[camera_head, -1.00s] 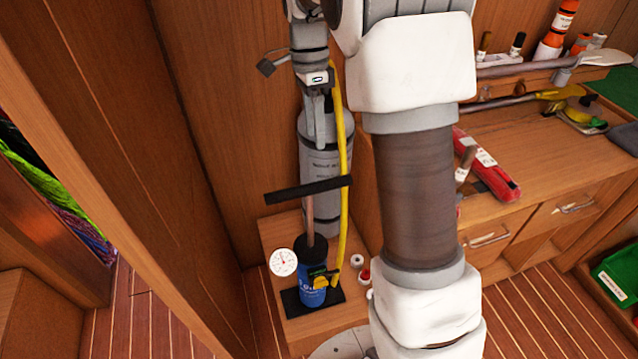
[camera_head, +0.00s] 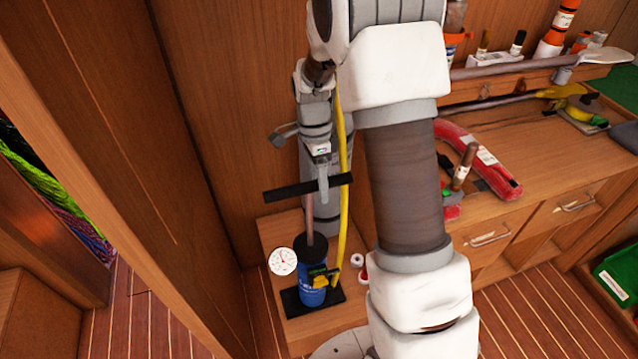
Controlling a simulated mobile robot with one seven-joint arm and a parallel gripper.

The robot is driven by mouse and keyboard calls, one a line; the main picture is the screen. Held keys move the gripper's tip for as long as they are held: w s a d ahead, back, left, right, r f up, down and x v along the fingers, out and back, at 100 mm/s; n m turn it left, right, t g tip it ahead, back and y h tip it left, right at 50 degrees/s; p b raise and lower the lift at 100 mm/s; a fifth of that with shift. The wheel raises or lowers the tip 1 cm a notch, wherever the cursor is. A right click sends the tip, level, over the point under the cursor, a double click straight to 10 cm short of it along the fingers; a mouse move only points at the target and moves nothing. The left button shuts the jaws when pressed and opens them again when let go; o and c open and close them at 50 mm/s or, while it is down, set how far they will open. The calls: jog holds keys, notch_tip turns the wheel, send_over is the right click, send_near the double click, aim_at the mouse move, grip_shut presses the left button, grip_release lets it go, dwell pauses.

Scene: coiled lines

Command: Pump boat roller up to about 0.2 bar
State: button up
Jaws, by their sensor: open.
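The hand pump has a blue body (camera_head: 312,291) on a black foot plate, standing on a low wooden step. Its black T-handle (camera_head: 285,190) is raised on a thin rod. A round white gauge (camera_head: 283,261) shows beside the pump; its reading is too small to tell. A yellow hose (camera_head: 344,200) runs up from the pump. A grey cylinder (camera_head: 318,218), seemingly the boat roller, stands behind, largely hidden by my arm. My gripper (camera_head: 321,190) is open and points down, its fingers overlapping the handle in view. Whether they touch it is unclear.
Small red and white caps (camera_head: 358,262) lie by the pump. To the right is a wooden bench (camera_head: 540,190) with drawers, a curved red item (camera_head: 495,172) and tools. A green box (camera_head: 618,275) stands at far right. A wooden partition is close on the left.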

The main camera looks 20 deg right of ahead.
grip_shut()
dwell(1.4)
